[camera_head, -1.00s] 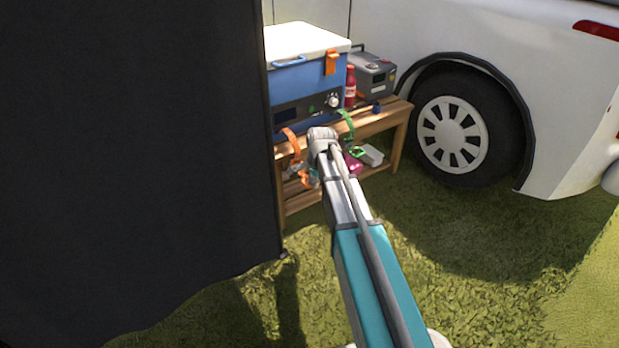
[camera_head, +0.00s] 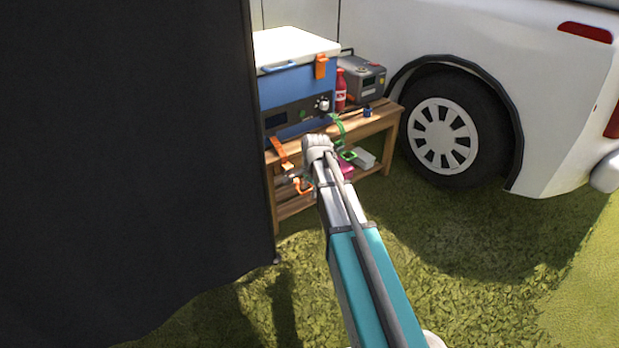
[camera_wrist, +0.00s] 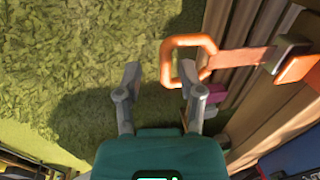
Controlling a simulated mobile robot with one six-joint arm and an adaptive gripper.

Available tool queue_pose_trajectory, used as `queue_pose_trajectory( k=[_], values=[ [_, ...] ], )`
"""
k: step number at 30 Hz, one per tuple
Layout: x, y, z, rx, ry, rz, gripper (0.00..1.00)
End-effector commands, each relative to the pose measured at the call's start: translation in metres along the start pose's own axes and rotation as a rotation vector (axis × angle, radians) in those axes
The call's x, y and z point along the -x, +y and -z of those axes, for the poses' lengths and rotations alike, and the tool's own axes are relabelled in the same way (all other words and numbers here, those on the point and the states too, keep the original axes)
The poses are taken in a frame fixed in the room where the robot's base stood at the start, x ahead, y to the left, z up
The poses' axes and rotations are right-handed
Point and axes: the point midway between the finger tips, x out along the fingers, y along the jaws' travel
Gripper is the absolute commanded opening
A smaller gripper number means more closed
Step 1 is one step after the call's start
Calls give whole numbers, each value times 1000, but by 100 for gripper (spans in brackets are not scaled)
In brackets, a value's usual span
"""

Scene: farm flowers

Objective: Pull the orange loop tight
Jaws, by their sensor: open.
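The orange strap (camera_head: 280,150) hangs down from the front of the blue cooler, over the bench edge. Its end is an angular orange loop (camera_head: 303,188), partly hidden by my arm. In the wrist view the orange loop (camera_wrist: 166,62) stands out toward my gripper, and a flat orange band runs right from it to a dark buckle (camera_wrist: 287,53). My gripper (camera_wrist: 160,80) is open, with its two grey fingers apart. The right fingertip overlaps the loop's opening; I cannot tell whether it is through it. The left finger is clear of it, over the grass.
The blue cooler (camera_head: 290,91) with white lid stands on a wooden bench (camera_head: 372,122). A green strap (camera_head: 338,128), red bottle (camera_head: 341,90) and grey box (camera_head: 362,77) are close by. A dark panel (camera_head: 130,150) blocks the left; a white vehicle (camera_head: 545,70) stands behind. Grass in front is open.

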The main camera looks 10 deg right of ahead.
Motion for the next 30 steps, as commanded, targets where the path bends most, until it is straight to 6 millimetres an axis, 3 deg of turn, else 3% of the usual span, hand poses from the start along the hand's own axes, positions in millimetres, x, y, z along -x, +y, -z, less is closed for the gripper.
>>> queue_pose_trajectory(
  k=[8,17,18,20,21,30],
  values=[
    [-2,-14,1,0,0,1,50],
    [-8,-52,3,2,1,8,50],
    [-9,-58,3,2,0,9,59],
    [2,-54,2,0,-2,8,57],
    [6,-54,1,0,-1,8,50],
    [32,-50,1,0,-1,4,50]
  ],
)
